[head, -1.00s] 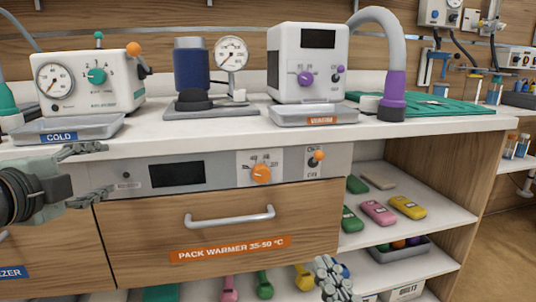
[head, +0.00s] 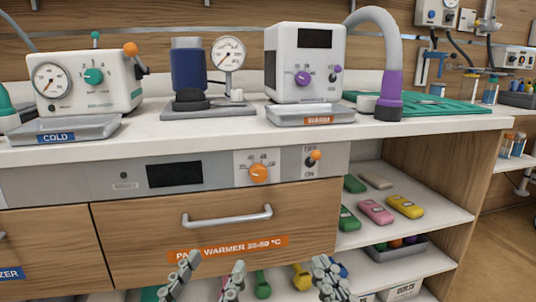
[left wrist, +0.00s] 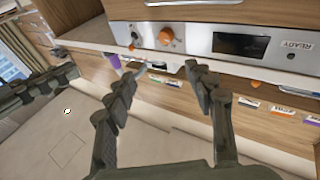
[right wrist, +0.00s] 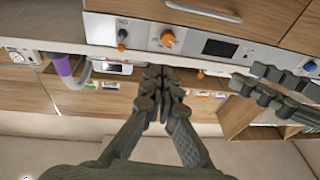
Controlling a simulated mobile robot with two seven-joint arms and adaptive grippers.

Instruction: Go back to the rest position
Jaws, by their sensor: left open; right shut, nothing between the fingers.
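My left gripper (head: 205,277) is low in the head view, in front of the pack warmer drawer (head: 140,232). Its two fingers stand apart and hold nothing; they also show spread in the left wrist view (left wrist: 165,95). My right gripper (head: 330,280) is just to its right at the bottom edge, in front of the lower shelf. In the right wrist view its fingers (right wrist: 162,85) meet with nothing between them. Both grippers are below the counter height and touch nothing that I can see.
The drawer is shut, with a metal handle (head: 227,217). The white counter (head: 210,125) carries a cold unit (head: 88,83), a gauge stand (head: 228,55) and a warm unit (head: 305,62). Open shelves (head: 420,218) at right hold coloured packs.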

